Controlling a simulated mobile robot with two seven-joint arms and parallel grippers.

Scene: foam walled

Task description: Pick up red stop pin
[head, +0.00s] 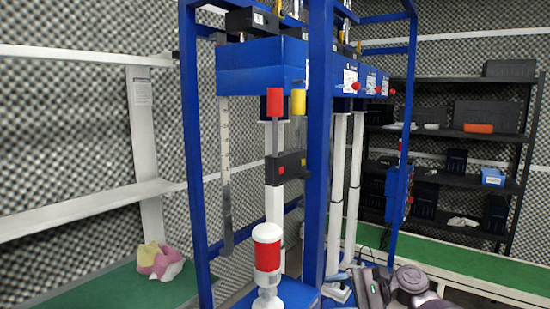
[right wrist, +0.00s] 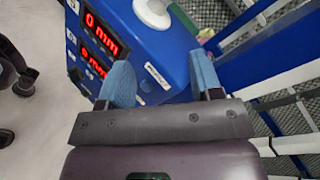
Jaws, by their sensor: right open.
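Several small red parts show in the head view, and I cannot tell for certain which is the stop pin. One red knob (head: 355,86) sticks out of a blue housing, and another red knob (head: 392,91) is farther right. A small red button (head: 281,170) is on a black block on the front rod, below a red grip (head: 274,101) and a yellow grip (head: 298,101). My right gripper (head: 338,284) is low beside the frame base, well below these parts. In the right wrist view the gripper (right wrist: 160,76) is open and empty, its blue fingers apart. My left gripper is out of view.
The blue frame (head: 319,150) stands between the rods and the right side. A red-and-white cylinder (head: 267,254) stands at its base. A blue box with red digits (right wrist: 100,45) lies beyond the right fingers. Black shelves (head: 455,132) stand behind right.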

